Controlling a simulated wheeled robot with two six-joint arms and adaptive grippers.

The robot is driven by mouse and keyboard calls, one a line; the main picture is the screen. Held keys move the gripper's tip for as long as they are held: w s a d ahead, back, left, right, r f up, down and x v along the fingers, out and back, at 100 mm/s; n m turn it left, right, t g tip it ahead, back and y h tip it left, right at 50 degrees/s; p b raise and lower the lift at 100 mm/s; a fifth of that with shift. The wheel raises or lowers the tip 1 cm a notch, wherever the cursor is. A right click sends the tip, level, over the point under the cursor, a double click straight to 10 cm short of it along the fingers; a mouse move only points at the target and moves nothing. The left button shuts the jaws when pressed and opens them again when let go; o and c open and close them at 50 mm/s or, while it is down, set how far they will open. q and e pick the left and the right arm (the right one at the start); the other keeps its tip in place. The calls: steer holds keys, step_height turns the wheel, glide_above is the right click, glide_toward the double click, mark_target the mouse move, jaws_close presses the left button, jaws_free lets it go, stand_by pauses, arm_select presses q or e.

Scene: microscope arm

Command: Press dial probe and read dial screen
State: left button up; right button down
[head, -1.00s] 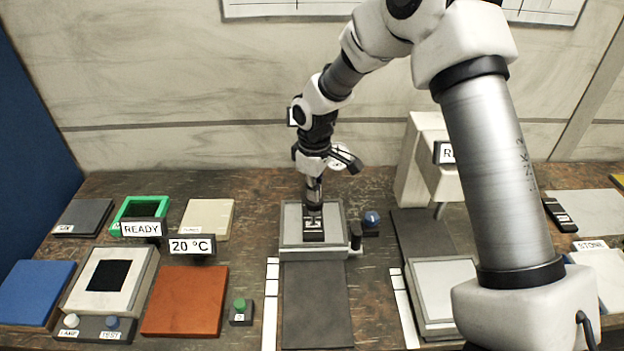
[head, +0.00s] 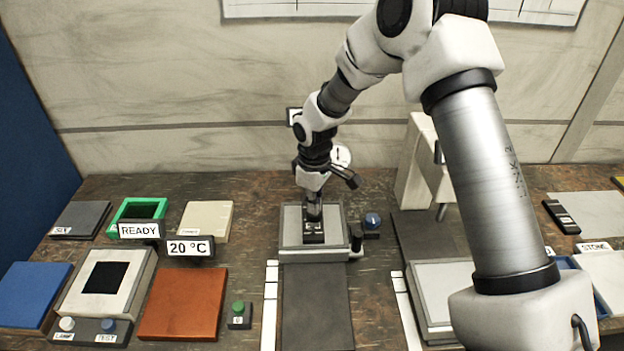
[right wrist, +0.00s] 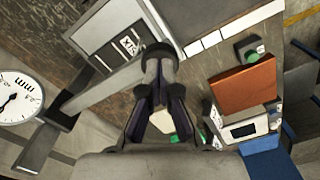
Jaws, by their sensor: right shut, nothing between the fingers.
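The white dial face (head: 341,155) shows partly behind my right arm in the head view. In the right wrist view the dial (right wrist: 17,97) is cut by the left edge, with a dark needle and "MM" lettering. My right gripper (head: 313,216) is shut and empty, pointing down over the grey stage (head: 291,222). Its fingertips are at or just above a small dark labelled block (head: 314,239); I cannot tell whether they touch. The shut fingers also show in the right wrist view (right wrist: 159,62). I cannot pick out the probe clearly. My left gripper is out of view.
A blue knob (head: 372,220) stands right of the stage. A dark mat (head: 316,305) lies in front. To the left are a READY sign (head: 140,230), a 20 °C display (head: 190,247) and an orange plate (head: 184,303). A pale stand (head: 415,165) rises at right.

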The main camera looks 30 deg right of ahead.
stand_by(0.5)
step_height(320, 180, up, 6)
steer(key=p, duration=0.6)
steer(key=shift+r, duration=0.1)
steer(key=shift+r, duration=0.3)
step_height(320, 180, up, 11)
steer(key=shift+r, duration=0.15)
stand_by(0.7)
